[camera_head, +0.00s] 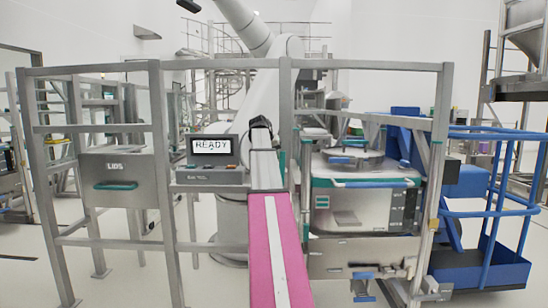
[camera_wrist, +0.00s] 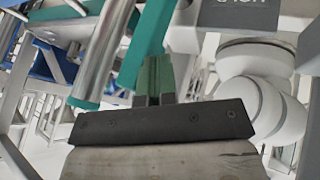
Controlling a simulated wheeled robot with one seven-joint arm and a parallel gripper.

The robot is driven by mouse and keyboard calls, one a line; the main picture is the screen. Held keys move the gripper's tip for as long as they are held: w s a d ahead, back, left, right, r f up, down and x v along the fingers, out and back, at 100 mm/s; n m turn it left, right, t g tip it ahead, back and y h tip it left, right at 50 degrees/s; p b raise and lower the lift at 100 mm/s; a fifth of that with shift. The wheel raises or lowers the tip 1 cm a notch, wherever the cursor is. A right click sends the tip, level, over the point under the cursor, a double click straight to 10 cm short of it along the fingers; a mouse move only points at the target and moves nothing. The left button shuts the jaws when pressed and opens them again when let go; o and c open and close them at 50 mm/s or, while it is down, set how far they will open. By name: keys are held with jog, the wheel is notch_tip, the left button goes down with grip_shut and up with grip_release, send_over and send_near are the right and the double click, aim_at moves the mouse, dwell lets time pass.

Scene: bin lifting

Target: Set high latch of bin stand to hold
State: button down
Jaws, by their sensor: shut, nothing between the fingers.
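The bin stand is a grey metal frame (camera_head: 285,110), with a steel bin (camera_head: 350,208) behind its right part. My gripper (camera_head: 260,122) is raised near the middle post of the frame. In the wrist view my gripper (camera_wrist: 156,62) is shut and empty, its green fingers together. A teal bar (camera_wrist: 148,40) and a bare metal cylinder (camera_wrist: 104,50) lie close to the fingertips, up and left; I cannot tell whether they touch. The teal bar may be the high latch; its position is unclear. A grey plate (camera_wrist: 240,14) with upside-down, cut-off lettering is at upper right.
A box marked LIDS (camera_head: 118,178) hangs on the left of the frame. A display reading READY (camera_head: 212,145) stands left of my arm. A blue railed platform (camera_head: 490,270) stands at the right. White rounded robot-like links (camera_wrist: 255,85) are close on the right in the wrist view.

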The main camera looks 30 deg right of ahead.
jog(key=s+d+m+t+y, duration=0.1)
jog(key=s+d+t+y, duration=0.1)
jog(key=s+d+y, duration=0.2)
jog(key=shift+s+d+f+t, duration=0.25)
jog(key=shift+d+f, duration=0.2)
jog(key=shift+d, duration=1.1)
jog(key=shift+w, duration=0.1)
